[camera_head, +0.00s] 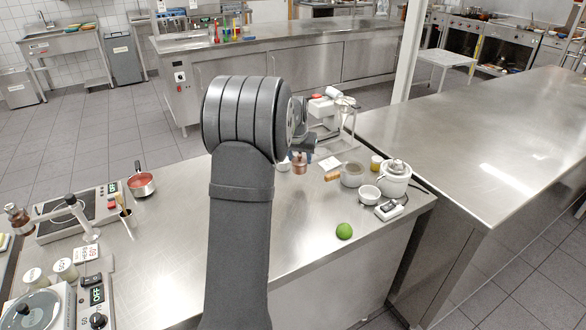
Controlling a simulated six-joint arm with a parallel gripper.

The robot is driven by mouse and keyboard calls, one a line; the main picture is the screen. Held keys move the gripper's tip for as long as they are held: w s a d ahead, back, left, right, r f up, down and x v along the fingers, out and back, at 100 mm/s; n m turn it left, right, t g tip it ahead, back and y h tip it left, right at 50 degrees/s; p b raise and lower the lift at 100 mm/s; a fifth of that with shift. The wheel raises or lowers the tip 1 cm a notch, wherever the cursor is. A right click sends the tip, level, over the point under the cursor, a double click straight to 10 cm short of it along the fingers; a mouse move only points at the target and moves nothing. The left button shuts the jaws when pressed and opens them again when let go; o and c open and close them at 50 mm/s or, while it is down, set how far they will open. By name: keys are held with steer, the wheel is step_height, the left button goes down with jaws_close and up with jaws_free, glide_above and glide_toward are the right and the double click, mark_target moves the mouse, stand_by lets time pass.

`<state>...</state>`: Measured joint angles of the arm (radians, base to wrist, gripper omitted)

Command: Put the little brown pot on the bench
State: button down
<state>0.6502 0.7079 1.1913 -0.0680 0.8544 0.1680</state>
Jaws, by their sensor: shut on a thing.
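A little brown pot (300,164) with a narrow top shows just past my arm's wrist, over the far part of the steel bench (190,265). My gripper (300,152) is mostly hidden behind my grey arm. It is shut on the brown pot, holding it by its upper part. The pot looks upright. I cannot tell from this view whether its base touches the bench or hangs above it.
Near the pot stand a grey saucepan (352,175), a white bowl (369,194), a white lidded pot (396,178) and a white machine (326,118). A lime (344,231) lies near the right edge. A red-filled pan (141,184) stands left. The bench middle is clear.

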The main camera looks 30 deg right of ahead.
mark_target(295, 161)
steer(key=shift+w+a+f, duration=0.25)
steer(key=shift+w+f, duration=0.2)
steer(key=shift+w, duration=0.2)
steer(key=shift+f, duration=2)
steer(key=shift+f, duration=0.1)
steer(key=c, duration=0.7)
jaws_free()
steer(key=shift+a+r, duration=0.1)
steer(key=shift+r, duration=0.4)
steer(key=v, duration=1.1)
steer(key=shift+s, duration=0.1)
